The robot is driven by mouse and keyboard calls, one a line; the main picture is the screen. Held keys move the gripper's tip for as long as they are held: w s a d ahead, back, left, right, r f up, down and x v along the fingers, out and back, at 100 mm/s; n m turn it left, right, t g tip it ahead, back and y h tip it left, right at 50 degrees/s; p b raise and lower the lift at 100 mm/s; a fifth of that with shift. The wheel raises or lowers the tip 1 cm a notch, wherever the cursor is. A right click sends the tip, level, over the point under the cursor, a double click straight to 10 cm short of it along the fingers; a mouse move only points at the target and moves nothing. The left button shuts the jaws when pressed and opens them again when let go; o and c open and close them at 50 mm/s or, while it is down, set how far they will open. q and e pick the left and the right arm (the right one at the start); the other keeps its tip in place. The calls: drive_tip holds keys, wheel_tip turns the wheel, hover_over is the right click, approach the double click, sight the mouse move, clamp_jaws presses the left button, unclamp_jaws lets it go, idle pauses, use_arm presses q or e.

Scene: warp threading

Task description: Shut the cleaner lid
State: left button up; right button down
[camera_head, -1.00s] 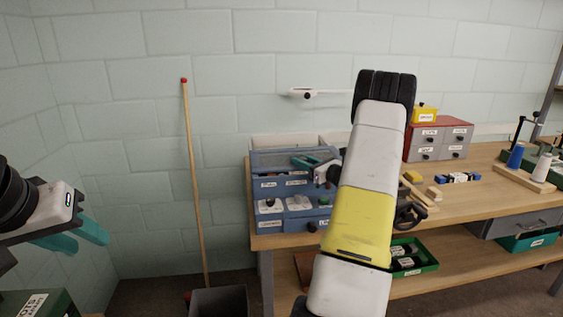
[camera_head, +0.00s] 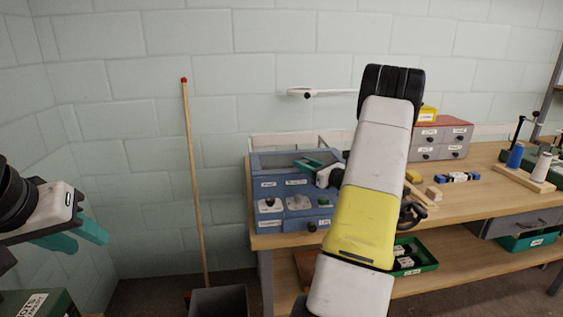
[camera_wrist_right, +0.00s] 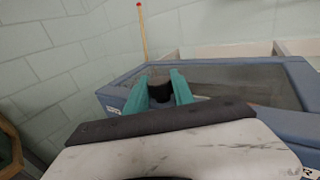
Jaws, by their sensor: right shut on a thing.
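The cleaner (camera_head: 290,222) is a blue box at the left end of the workbench, with labels, white dials and a green button on its front. Its lid (camera_head: 268,161) has a blue frame around a dark see-through panel; the lid also shows in the right wrist view (camera_wrist_right: 235,82). I cannot tell its exact angle. My right gripper (camera_head: 306,164) reaches the lid from the right. In the right wrist view its teal fingers (camera_wrist_right: 160,88) are shut on a dark handle-like piece at the lid. My left gripper (camera_head: 78,237) is open and empty at the far left, away from the bench.
A green tray (camera_head: 415,257) is on the lower shelf. A wooden broomstick (camera_head: 192,170) leans on the wall left of the bench. My right arm hides the middle.

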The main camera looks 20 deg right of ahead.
drive_tip(key=shift+s+f, duration=0.1)
drive_tip(key=shift+s, duration=0.1)
drive_tip(key=c, duration=1.1)
unclamp_jaws()
drive_tip(key=shift+s, duration=0.1)
drive_tip(key=shift+v, duration=3.85)
